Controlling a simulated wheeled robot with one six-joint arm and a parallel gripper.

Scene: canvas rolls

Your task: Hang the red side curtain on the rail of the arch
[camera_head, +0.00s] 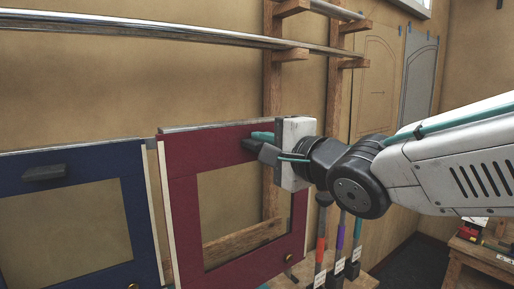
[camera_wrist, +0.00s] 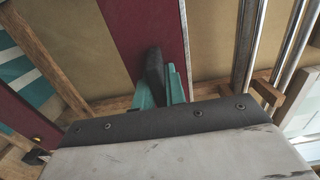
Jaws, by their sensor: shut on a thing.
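The red side curtain (camera_head: 182,190) is a dark red panel with a large window opening and pale side edges. It stands upright in the middle of the head view, and part of it shows in the wrist view (camera_wrist: 158,25). My gripper (camera_head: 262,144) is at its upper right, with teal fingers shut on the panel's dark handle (camera_wrist: 155,75). A grey metal strip (camera_head: 205,127) runs along the panel's top edge. Whether it is the rail of the arch or part of the panel, I cannot tell. The handle is mostly hidden by my gripper in the head view.
A blue panel (camera_head: 130,215) with a dark handle (camera_head: 44,172) stands close at the left. Long metal bars (camera_head: 150,30) lie on wooden brackets (camera_head: 290,55) above. Tools with coloured handles (camera_head: 338,240) stand at lower right. A wooden bench (camera_head: 480,255) is at far right.

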